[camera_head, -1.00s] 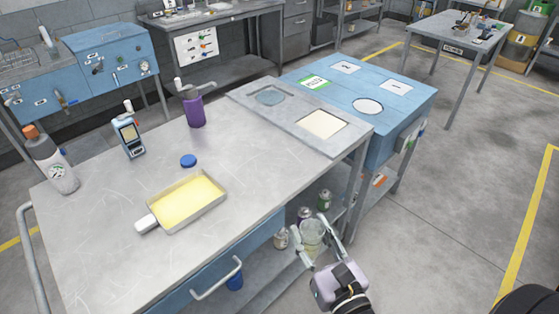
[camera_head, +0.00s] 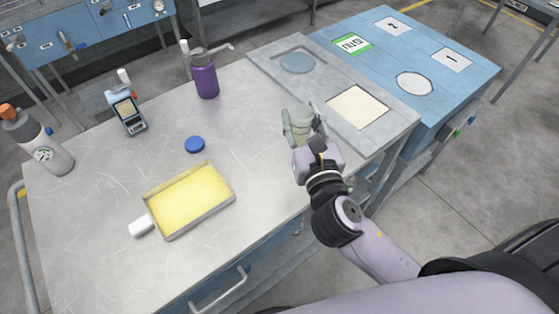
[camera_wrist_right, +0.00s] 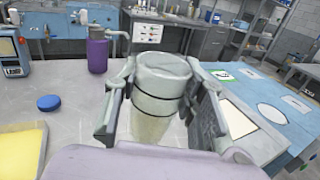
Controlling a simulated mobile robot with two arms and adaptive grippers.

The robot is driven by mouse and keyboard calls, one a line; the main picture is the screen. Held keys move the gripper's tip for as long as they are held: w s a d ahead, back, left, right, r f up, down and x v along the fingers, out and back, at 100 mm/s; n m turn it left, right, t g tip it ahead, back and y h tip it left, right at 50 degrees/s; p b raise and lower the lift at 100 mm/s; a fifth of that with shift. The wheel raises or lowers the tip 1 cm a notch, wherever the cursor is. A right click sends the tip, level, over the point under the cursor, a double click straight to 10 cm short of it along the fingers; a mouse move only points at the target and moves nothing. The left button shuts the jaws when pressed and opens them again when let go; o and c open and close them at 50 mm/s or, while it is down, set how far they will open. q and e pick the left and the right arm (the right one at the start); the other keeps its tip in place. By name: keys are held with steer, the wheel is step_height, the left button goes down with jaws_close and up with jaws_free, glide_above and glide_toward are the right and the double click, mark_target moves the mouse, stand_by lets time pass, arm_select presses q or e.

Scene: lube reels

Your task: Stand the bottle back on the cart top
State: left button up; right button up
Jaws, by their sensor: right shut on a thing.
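My right gripper (camera_head: 304,128) is shut on a pale grey-green bottle (camera_head: 296,122) above the right part of the cart top (camera_head: 150,190). In the right wrist view the bottle (camera_wrist_right: 160,82) stands between the two fingers (camera_wrist_right: 160,100), roughly upright. Its wide rounded end is up, dark bands ring it, and its lower part looks translucent. Its base is hidden behind my gripper, so I cannot tell whether it touches the cart top. My left gripper is not in view.
A purple bottle (camera_head: 205,80), a handheld meter (camera_head: 129,115), a blue cap (camera_head: 194,144), a white orange-capped bottle (camera_head: 44,150) and a yellow-filled tray (camera_head: 152,222) stand on the cart. A grey panel with two insets (camera_head: 328,82) is at its right end. Bare surface lies around the blue cap.

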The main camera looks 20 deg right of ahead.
steer(key=w+a+r, duration=0.2)
steer(key=w+r, duration=0.2)
steer(key=shift+n+y, duration=0.3)
steer(key=shift+n, duration=0.1)
steer(key=f+b, duration=0.2)
steer(key=f, duration=0.4)
steer(key=f+b, duration=0.1)
steer(key=f, duration=0.5)
steer(key=f+b, duration=0.2)
steer(key=f, duration=0.5)
steer(key=shift+w+a+f+b, duration=0.1)
steer(key=shift+w+a+b, duration=0.15)
steer(key=shift+a+b, duration=0.1)
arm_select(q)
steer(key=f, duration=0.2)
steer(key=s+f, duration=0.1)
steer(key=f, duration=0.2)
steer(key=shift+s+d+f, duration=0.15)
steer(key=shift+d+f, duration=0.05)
arm_select(e)
steer(key=shift+f, duration=0.15)
steer(key=shift+f, duration=0.1)
steer(key=o, duration=1.2)
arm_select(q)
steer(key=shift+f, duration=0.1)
